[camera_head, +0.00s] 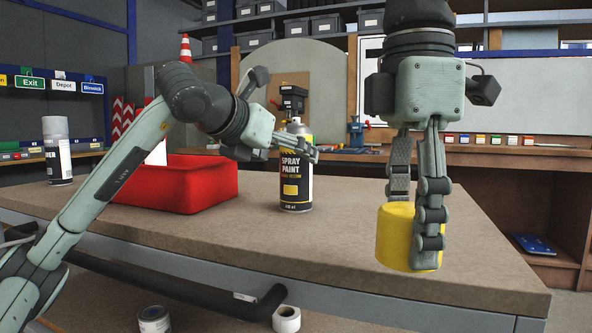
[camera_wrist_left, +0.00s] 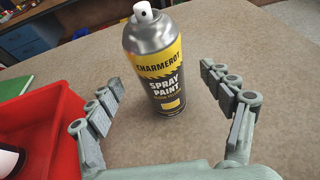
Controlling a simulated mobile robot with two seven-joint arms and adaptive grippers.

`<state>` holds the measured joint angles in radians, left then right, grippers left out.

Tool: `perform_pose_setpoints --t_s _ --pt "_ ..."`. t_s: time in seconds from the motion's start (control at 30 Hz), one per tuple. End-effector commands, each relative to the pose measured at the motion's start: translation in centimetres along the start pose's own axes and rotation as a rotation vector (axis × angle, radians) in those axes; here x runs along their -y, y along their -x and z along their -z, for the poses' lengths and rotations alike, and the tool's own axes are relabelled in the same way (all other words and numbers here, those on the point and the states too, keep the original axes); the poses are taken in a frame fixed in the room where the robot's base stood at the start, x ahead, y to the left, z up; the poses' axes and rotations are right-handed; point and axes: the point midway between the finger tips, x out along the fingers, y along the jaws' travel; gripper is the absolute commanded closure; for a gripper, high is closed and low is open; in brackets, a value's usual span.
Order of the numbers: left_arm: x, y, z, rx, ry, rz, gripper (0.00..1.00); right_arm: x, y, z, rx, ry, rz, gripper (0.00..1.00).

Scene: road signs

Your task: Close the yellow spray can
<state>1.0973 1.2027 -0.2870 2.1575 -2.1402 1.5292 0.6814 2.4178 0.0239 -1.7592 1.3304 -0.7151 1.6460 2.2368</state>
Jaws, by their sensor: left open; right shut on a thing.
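The yellow spray can (camera_head: 296,185) stands upright and uncapped on the workbench, with a black and yellow label. In the left wrist view the spray can (camera_wrist_left: 158,70) shows its bare white nozzle and stands between and beyond the fingertips. My left gripper (camera_head: 312,155) is open beside the can's upper part; it also shows in the left wrist view (camera_wrist_left: 163,82). My right gripper (camera_head: 415,215) is shut on the yellow cap (camera_head: 394,238), holding it to the right of the can, near the bench's front. Whether the cap clears the bench top is hard to tell.
A red bin (camera_head: 200,185) stands left of the can, behind my left arm. Another spray can (camera_head: 57,152) with a white cap stands at the bench's far left. The bench top (camera_head: 330,235) between the can and the cap is clear.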

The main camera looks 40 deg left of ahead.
Motion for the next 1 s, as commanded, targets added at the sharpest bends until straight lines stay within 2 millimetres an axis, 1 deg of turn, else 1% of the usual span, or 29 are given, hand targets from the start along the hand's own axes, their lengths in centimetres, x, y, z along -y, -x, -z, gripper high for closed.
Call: perform_pose_setpoints --t_s 0.2,0.3,0.4,0.7,1.0 --pt "-0.1 -3.4 0.2 -0.004 0.002 0.002 0.20 0.0 0.4 0.0 0.000 0.000 0.000 0.56" --pt "-0.1 -4.4 0.2 -0.003 0.001 0.001 0.20 0.0 0.4 0.0 0.000 0.000 0.000 0.56" --pt "-0.1 -4.8 0.2 -0.002 0.000 0.001 0.20 0.0 0.4 0.0 0.000 0.000 0.000 0.56" --pt "-0.1 -4.8 0.2 -0.002 0.000 0.001 0.20 0.0 0.4 0.0 0.000 0.000 0.000 0.56" --pt "-0.1 -4.8 0.2 -0.002 0.000 0.001 0.57 0.0 0.4 0.0 0.000 0.000 0.000 0.56"
